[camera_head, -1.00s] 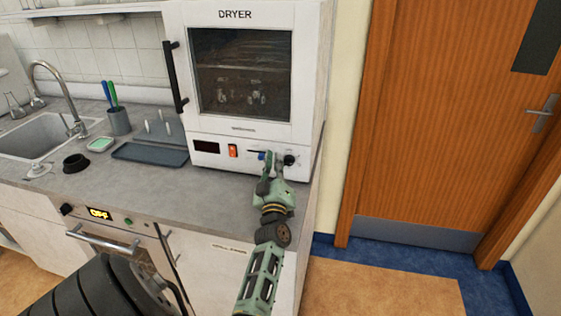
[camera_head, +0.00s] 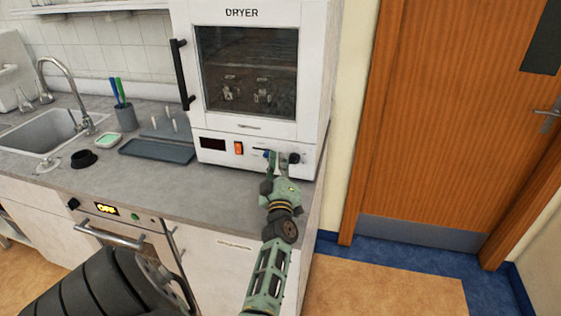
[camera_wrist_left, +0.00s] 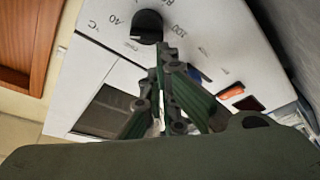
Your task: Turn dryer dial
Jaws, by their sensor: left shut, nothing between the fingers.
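The white dryer (camera_head: 215,176) stands on the counter, with a dark window in its door and a control strip below. Its black dial (camera_head: 294,158) is at the right end of the strip; in the left wrist view the dial (camera_wrist_left: 147,26) shows large, with 40 and 100 marked around it. My left gripper (camera_head: 275,158) is at the panel, just left of the dial. In the left wrist view the closed fingertips (camera_wrist_left: 166,48) are beside the dial's edge; I cannot tell whether they touch it. Nothing shows between the fingers. My right gripper is not seen.
The orange switch (camera_head: 239,148) and dark display (camera_head: 212,143) sit left on the strip. A grey tray (camera_head: 157,151), pen cup (camera_head: 126,118) and sink (camera_head: 40,131) are left on the counter. A wooden door (camera_head: 440,120) is at the right.

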